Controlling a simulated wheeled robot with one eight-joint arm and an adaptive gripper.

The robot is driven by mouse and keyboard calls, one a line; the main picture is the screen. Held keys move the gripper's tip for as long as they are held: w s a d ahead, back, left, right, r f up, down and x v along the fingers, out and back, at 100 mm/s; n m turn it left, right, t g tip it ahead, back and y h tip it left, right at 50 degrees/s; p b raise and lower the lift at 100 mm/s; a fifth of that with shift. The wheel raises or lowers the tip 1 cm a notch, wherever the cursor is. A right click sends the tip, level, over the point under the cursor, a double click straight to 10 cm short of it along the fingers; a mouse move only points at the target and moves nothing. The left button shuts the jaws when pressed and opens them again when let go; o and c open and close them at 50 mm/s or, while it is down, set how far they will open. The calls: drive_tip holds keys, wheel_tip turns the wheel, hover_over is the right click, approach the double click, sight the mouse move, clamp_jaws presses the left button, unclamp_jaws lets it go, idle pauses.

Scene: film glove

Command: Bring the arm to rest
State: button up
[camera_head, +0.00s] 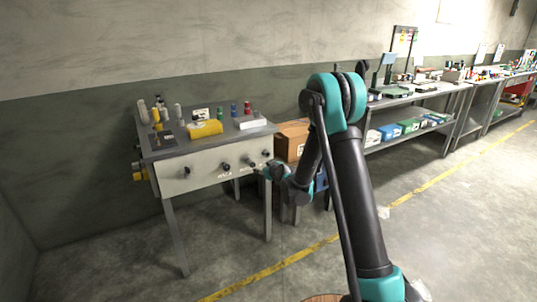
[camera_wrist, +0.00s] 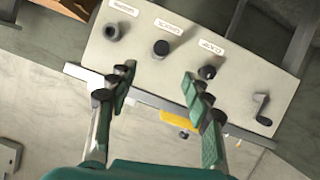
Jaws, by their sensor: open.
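My arm (camera_head: 350,180) rises from the bottom of the head view, bends at a teal elbow and reaches down-left. My gripper (camera_head: 268,172) is at the right end of the workbench's front panel (camera_head: 205,176), and its fingers are too small there to make out well. In the wrist view my gripper (camera_wrist: 159,80) shows two teal fingers spread apart with nothing between them. The pale panel (camera_wrist: 225,40) with dark knobs lies beyond the fingertips, its labels appearing upside down. I cannot tell whether a finger touches it.
The workbench top (camera_head: 168,151) bears a yellow box (camera_head: 204,129) and several small bottles. A cardboard box (camera_head: 292,140) stands right of it. A long bench (camera_head: 415,97) with blue and green bins runs along the wall. Floor right of the yellow line is clear.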

drive_tip(key=s+d+r+m+g+h, duration=0.2)
drive_tip(key=s+d+r, duration=0.1)
drive_tip(key=s+d, duration=0.55)
drive_tip(key=s+d+r+m+g+h, duration=0.1)
drive_tip(key=s+d+r, duration=0.2)
drive_tip(key=s+d, duration=0.55)
drive_tip(key=s+d+f+m+g+h, duration=0.1)
drive_tip(key=s+d, duration=0.3)
drive_tip(key=s, duration=0.5)
drive_tip(key=s+d+f+m+g+h, duration=0.1)
drive_tip(key=s+d, duration=0.3)
drive_tip(key=s, duration=0.5)
drive_tip(key=s+d+f+m+g+h, duration=0.1)
drive_tip(key=s+d+f+m+g, duration=0.1)
drive_tip(key=s, duration=0.7)
drive_tip(key=shift+s+d+f+m+g, duration=0.3)
drive_tip(key=shift+d+f+m, duration=0.25)
drive_tip(key=shift+d, duration=0.55)
